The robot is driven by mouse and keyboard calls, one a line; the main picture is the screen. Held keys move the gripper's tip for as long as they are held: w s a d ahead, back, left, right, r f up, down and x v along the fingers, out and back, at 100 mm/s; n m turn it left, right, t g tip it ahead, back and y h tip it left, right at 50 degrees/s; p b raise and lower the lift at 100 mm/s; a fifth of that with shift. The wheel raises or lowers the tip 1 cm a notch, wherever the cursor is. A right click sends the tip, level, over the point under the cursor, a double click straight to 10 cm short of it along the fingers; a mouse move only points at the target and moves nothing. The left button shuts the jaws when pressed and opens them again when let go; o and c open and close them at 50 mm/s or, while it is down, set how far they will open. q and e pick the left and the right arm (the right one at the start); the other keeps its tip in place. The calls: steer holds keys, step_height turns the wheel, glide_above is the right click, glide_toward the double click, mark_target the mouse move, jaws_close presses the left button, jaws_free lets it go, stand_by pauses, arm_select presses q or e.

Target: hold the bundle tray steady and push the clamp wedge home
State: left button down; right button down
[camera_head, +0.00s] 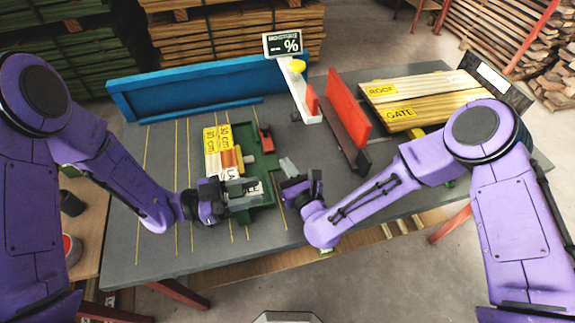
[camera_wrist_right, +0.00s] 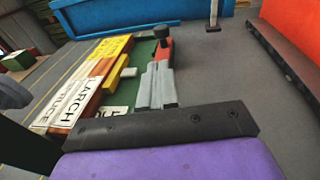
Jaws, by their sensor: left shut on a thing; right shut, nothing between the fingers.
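The green bundle tray (camera_head: 266,183) lies on the grey table and holds labelled wooden pieces; its green floor also shows in the right wrist view (camera_wrist_right: 143,50). A small red block with a dark knob (camera_head: 265,139), apparently the clamp wedge, is at the tray's far right corner. It also shows in the right wrist view (camera_wrist_right: 166,52). My left gripper (camera_head: 240,189) is shut at the tray's near left part, apparently on the tray; its grip is partly hidden. My right gripper (camera_head: 287,165) is shut and empty, just right of the tray. Its fingers (camera_wrist_right: 157,85) point toward the red block, apart from it in the head view.
A blue fence (camera_head: 200,85) runs along the back of the table. A red upright plate (camera_head: 349,107) on a dark base stands right of the tray. Boards with yellow labels (camera_head: 420,97) lie at the far right. Bare table lies left of the tray.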

arm_select(q)
steer(key=c, duration=0.6)
jaws_free()
